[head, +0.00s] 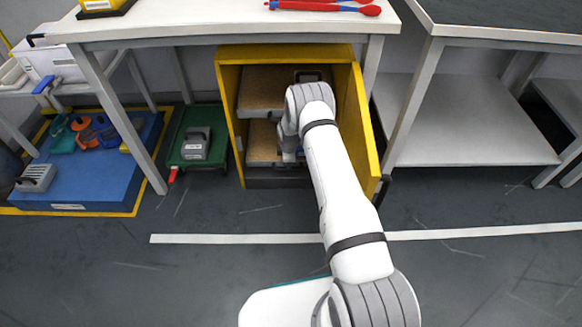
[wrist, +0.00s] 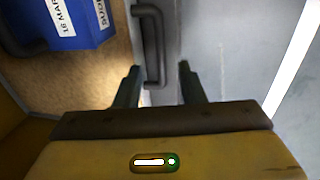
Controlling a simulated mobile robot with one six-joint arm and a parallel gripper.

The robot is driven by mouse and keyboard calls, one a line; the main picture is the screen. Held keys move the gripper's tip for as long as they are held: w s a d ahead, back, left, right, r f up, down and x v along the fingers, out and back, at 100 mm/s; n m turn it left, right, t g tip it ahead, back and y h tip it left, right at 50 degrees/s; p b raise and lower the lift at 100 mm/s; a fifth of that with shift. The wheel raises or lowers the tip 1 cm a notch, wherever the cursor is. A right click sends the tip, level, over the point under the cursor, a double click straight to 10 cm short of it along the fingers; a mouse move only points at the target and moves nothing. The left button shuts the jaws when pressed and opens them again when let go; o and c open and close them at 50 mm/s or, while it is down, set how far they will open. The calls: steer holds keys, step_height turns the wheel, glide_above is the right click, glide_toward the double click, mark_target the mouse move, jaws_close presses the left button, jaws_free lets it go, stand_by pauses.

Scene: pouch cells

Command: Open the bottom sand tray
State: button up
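The bottom sand tray (head: 262,141) sits low inside the yellow cabinet (head: 230,120), below the upper sand tray (head: 262,84). My arm reaches in from the front and hides the right part of the bottom tray. In the wrist view, my gripper (wrist: 159,66) has its two dark fingers apart. A dark bar handle (wrist: 152,40) on a grey tray front shows between the finger lines, closer to the left finger. I cannot tell if either finger touches it. Brown sand (wrist: 85,80) fills the tray to the left of the handle.
The yellow cabinet door (head: 358,125) stands open just right of my arm. A blue labelled block (wrist: 75,22) lies on the sand. The bench leg (head: 122,122) and green trolley (head: 207,112) are left. The front floor (head: 130,275) is clear.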

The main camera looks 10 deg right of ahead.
steer(key=f, duration=0.2)
steer(key=f+b, duration=0.1)
steer(key=f, duration=0.1)
steer(key=w+d+f+b, duration=0.1)
steer(key=f, duration=0.1)
steer(key=shift+f, duration=0.15)
steer(key=shift+c, duration=0.2)
jaws_close()
steer(key=shift+w, duration=0.1)
